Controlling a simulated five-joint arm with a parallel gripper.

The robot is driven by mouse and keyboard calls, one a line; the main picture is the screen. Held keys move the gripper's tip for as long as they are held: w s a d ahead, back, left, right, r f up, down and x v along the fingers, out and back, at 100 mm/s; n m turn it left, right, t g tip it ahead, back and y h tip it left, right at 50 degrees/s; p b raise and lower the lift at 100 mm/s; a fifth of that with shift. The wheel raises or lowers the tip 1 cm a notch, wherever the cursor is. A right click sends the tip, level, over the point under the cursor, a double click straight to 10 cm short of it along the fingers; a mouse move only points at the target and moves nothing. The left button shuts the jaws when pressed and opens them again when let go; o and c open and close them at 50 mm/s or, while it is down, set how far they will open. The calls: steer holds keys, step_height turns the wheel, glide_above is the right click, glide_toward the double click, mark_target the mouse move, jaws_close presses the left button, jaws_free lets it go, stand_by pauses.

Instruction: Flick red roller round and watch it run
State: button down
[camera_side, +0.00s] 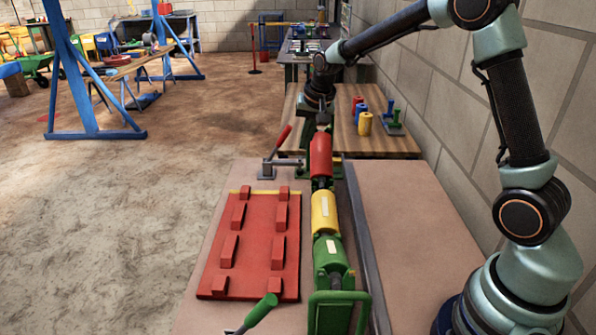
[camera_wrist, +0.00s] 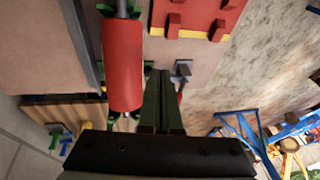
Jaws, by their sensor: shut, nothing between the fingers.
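The red roller (camera_side: 321,155) is at the far end of a line of rollers on the bench, with a yellow roller (camera_side: 325,212) and a green roller (camera_side: 329,254) nearer the camera. In the wrist view the red roller (camera_wrist: 123,64) lies just left of my gripper (camera_wrist: 159,72). The fingers are shut and empty, side by side. In the side view my gripper (camera_side: 322,122) is over the far end of the red roller; I cannot tell whether it touches.
A red board with raised blocks (camera_side: 256,240) lies left of the rollers. A red-handled lever (camera_side: 279,144) stands beside the red roller's far end, and a green-handled one (camera_side: 261,312) is at the front. Small coloured cylinders (camera_side: 365,123) stand on a wooden table behind.

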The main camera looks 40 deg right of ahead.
steer(key=shift+w+a+f, duration=0.25)
steer(key=shift+w+f, duration=0.45)
steer(key=shift+w, duration=0.05)
steer(key=s+d, duration=0.9)
steer(key=shift+s+d+h, duration=0.25)
steer(key=shift+s+h, duration=0.1)
steer(key=shift+h, duration=0.05)
steer(key=shift+r, duration=0.15)
